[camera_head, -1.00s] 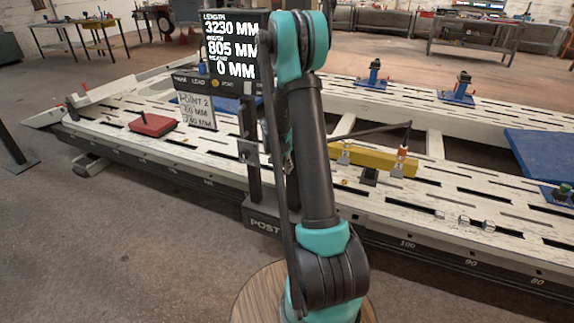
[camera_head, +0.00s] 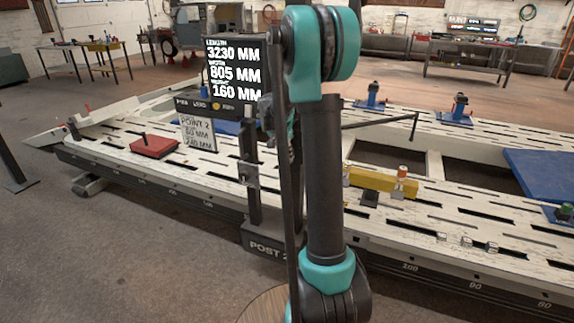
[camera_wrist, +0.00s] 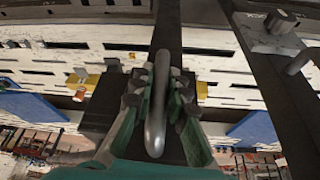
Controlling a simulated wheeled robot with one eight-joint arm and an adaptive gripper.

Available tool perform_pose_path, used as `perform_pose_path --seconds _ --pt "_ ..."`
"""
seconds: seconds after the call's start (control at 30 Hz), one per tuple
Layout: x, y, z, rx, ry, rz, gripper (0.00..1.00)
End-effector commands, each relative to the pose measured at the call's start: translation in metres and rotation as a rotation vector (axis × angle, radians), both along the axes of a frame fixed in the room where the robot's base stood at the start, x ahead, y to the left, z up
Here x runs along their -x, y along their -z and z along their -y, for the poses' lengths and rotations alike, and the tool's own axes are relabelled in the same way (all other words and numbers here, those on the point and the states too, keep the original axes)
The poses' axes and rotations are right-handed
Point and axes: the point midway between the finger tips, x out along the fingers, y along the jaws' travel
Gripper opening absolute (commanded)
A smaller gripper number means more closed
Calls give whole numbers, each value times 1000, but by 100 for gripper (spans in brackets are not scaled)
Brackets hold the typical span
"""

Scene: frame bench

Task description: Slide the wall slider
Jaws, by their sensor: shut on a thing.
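The slider's post (camera_head: 253,188) is dark and upright on a base block marked "POST 2" (camera_head: 270,247) at the near edge of the frame bench. A screen (camera_head: 234,74) by its top reads length 3230 mm, 805 mm and 160 mm on its lowest line. In the wrist view, my gripper (camera_wrist: 157,75) is shut on a smooth grey bar handle (camera_wrist: 155,130), with a finger on each side. The dark post (camera_wrist: 168,30) runs up the picture behind it. In the head view my arm hides most of the gripper and the handle.
A white slotted bench (camera_head: 115,150) fills the middle. On it are a red block (camera_head: 153,147), a yellow bar (camera_head: 385,180) and blue clamps (camera_head: 458,110). A "POINT 2" card (camera_head: 197,133) hangs below the screen. Bare floor (camera_head: 120,260) lies in front.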

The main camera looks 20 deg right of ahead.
Motion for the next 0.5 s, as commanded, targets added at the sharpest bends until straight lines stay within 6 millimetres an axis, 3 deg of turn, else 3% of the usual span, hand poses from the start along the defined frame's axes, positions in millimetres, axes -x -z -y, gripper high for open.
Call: perform_pose_path --seconds 0.47,0.5 --pt "0 -8 0 0 0 0 0" --pt "0 -8 0 0 0 0 20"
